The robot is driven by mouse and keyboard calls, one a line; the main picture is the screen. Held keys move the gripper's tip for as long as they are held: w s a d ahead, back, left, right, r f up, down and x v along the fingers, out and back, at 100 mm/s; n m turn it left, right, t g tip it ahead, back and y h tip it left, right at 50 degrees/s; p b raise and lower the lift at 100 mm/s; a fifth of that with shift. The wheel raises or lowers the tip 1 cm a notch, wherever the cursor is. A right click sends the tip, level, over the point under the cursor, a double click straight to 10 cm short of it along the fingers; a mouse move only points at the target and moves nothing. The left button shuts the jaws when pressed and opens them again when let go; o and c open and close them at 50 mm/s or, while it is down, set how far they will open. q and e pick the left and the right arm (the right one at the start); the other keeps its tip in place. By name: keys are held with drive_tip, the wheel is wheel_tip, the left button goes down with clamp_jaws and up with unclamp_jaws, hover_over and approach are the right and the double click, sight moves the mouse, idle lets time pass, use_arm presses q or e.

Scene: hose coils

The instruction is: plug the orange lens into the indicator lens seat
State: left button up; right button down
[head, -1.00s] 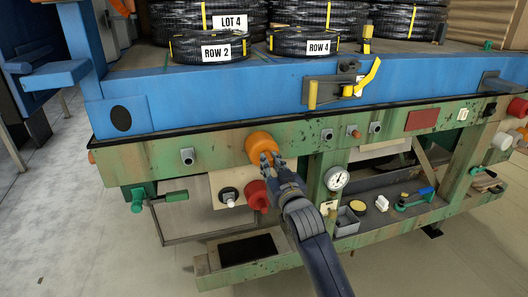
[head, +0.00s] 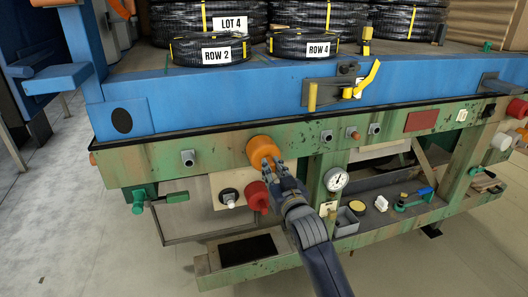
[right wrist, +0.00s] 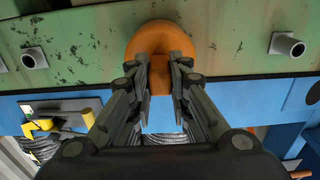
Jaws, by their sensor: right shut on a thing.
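The orange lens (head: 261,147) is a round, wide cap at the front face of the green rail, left of the middle in the head view. My right gripper (head: 271,163) is shut on its narrower rear part. In the right wrist view the lens (right wrist: 158,36) sits ahead of the fingertips (right wrist: 160,75), its broad face toward the rail. The lens covers the rail behind it, so I see no indicator lens seat there and cannot tell whether the lens touches or is seated. My left gripper is not in view.
Grey stubs (head: 187,157) stick out of the green rail (head: 222,151) on both sides. A red knob (head: 257,196) is just below the lens, and a gauge (head: 336,180) is to the right. The blue bed edge (head: 215,95) with hose coils (head: 300,44) is above.

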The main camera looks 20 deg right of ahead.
drive_tip(key=shift+s, duration=0.25)
drive_tip(key=shift+s+p, duration=0.3)
drive_tip(key=shift+p, duration=0.05)
drive_tip(key=s+p, duration=0.2)
drive_tip(key=s, duration=0.3)
drive_tip(key=shift+s+d+p, duration=0.1)
drive_tip(key=shift+s+p, duration=0.25)
drive_tip(key=shift+p, duration=0.05)
